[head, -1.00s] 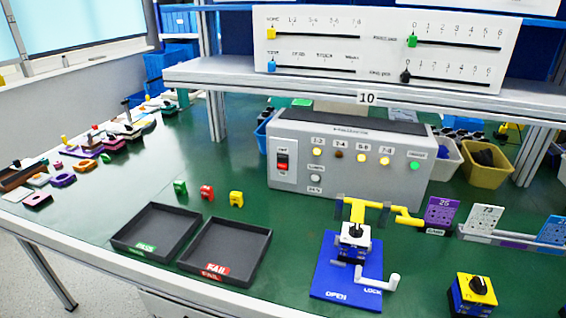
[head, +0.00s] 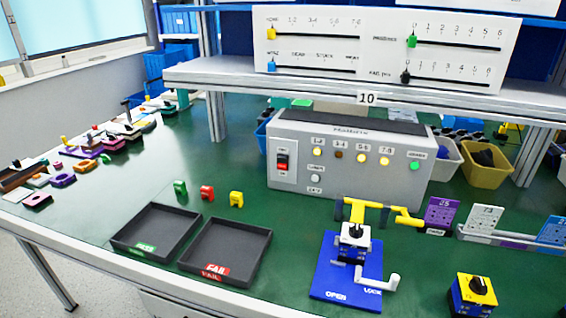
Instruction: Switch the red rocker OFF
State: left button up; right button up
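The red rocker (head: 282,160) sits in a white plate on the left side of the grey control box's front. Its upper part looks dark and its lower part red; its exact tilt is too small to tell. The grey control box (head: 350,170) stands on the green bench below the shelf. Several lamps on its front are lit yellow, one is dark brown, and one at the right is green (head: 414,166). A round knob sits below the lamps, right of the rocker. Neither of my grippers is in view.
Two black trays, marked PASS (head: 155,232) and FAIL (head: 226,251), lie in front of the box. Small green, red and yellow pieces stand between. A blue clamp fixture (head: 348,270) and a yellow rotary switch (head: 474,292) are at the front right. A shelf (head: 340,83) overhangs the box.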

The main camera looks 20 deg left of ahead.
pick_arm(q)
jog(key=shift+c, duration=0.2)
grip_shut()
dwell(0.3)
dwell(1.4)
